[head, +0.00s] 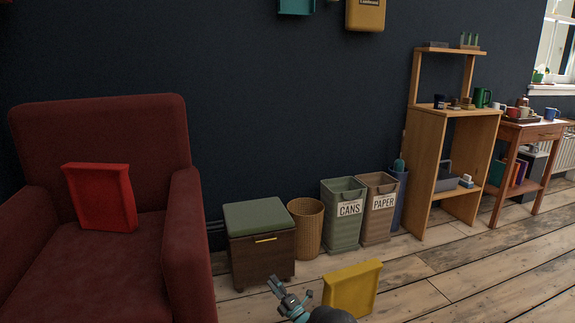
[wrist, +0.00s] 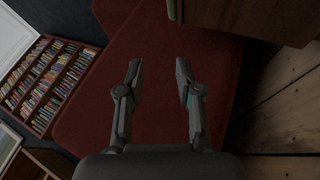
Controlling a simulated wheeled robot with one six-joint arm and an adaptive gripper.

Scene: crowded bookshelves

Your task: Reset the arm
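My gripper (wrist: 158,85) shows in the wrist view with its two fingers well apart and nothing between them. Behind the fingers in that view is a dark red surface, which looks like the armchair (wrist: 150,120). In the head view part of my arm and gripper (head: 283,290) shows at the bottom middle, in front of the wooden stool with the green cushion (head: 262,252) and left of a yellow box-like object (head: 352,288) on the floor. The gripper appears small there, and its fingertips are hard to make out.
A red armchair (head: 90,265) with a red box-like object (head: 99,197) stands at left. A wicker basket (head: 306,228), a cans bin (head: 343,215), a paper bin (head: 379,210) and a wooden shelf (head: 424,170) line the wall. Floor (head: 480,270) at right is clear.

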